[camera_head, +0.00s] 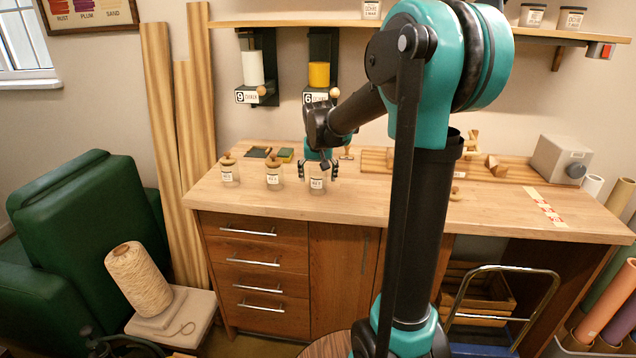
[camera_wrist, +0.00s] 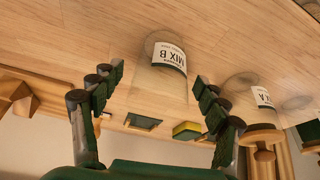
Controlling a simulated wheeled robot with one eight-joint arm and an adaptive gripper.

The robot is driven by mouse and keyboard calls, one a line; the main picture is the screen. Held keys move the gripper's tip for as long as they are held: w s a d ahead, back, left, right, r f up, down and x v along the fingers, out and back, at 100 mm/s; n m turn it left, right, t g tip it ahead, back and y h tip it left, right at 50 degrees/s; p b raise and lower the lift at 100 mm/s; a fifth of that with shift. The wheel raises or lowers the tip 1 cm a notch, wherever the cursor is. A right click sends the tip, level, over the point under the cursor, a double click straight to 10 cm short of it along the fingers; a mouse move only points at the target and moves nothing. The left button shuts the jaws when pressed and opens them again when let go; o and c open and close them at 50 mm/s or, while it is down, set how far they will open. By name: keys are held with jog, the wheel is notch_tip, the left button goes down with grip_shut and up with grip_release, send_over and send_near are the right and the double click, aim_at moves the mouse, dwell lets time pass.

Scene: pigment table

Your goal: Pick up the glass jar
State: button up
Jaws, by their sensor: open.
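A clear glass jar (camera_head: 317,185) stands upright on the wooden counter, the rightmost of three in the head view. In the wrist view, which is upside down, this glass jar (camera_wrist: 168,56) has a white label reading MIX B, and I see no stopper on it. My gripper (camera_head: 317,172) is above and around it, pointing down. In the wrist view my gripper (camera_wrist: 159,77) is open, with one finger on either side of the jar and visible gaps. The middle jar (camera_head: 274,175) and left jar (camera_head: 229,172) have wooden stoppers. A jar labelled MIX A (camera_wrist: 262,97) is beside it.
A yellow-and-green sponge (camera_head: 285,155) and a dark flat tray (camera_head: 258,152) lie behind the jars. A wooden board (camera_head: 376,161) and a grey box (camera_head: 560,158) are farther right. Wall dispensers (camera_head: 318,76) hang above. The counter's front edge (camera_head: 290,212) is close to the jars.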

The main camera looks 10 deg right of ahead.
jog(key=shift+w+f, duration=0.15)
jog(key=shift+f, duration=0.25)
jog(key=shift+c, duration=0.2)
jog(key=c, duration=1.4)
jog(key=shift+r, duration=0.1)
notch_tip(320, 180, up, 20)
